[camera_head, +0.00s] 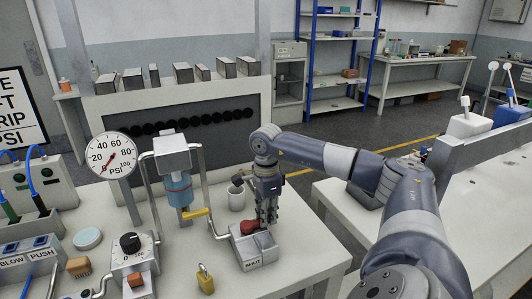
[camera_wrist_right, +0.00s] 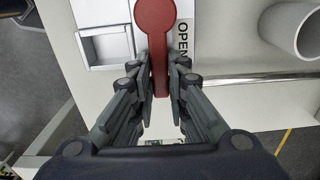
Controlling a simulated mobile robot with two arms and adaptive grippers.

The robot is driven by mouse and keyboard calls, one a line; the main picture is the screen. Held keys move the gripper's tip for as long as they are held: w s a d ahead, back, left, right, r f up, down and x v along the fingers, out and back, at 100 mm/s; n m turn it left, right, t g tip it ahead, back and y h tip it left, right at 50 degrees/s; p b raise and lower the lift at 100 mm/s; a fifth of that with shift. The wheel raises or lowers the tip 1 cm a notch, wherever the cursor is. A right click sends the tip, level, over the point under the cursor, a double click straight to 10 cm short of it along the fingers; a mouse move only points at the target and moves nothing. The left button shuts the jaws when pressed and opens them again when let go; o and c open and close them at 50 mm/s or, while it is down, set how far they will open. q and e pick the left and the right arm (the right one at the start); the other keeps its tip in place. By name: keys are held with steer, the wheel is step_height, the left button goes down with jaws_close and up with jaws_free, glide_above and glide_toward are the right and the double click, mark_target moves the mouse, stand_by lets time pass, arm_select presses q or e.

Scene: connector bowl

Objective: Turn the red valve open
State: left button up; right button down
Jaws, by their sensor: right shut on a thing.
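The red valve handle (camera_head: 248,227) sits on a light grey valve block (camera_head: 258,246) near the front of the table. In the right wrist view the red handle (camera_wrist_right: 155,18) has a round end, and its bar runs down between my fingers. My right gripper (camera_head: 267,218) points down over the block and is shut on the bar; it also shows in the right wrist view (camera_wrist_right: 159,76). The word OPEN is printed on a white plate (camera_wrist_right: 184,38) beside the handle. A label on the block's front appears to read SHUT. My left gripper is out of view.
A white cup (camera_head: 236,198) stands just behind the valve block. A pipe with a yellow lever (camera_head: 195,213) and a pressure gauge (camera_head: 110,156) are to the left. A brass padlock (camera_head: 205,279) lies in front. The tabletop right of the block is clear.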

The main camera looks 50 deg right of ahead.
steer(key=shift+w+r, duration=0.1)
steer(key=shift+w, duration=0.05)
stand_by(0.3)
steer(key=c, duration=1.6)
jaws_free()
steer(key=shift+o, duration=0.2)
step_height(320, 180, up, 12)
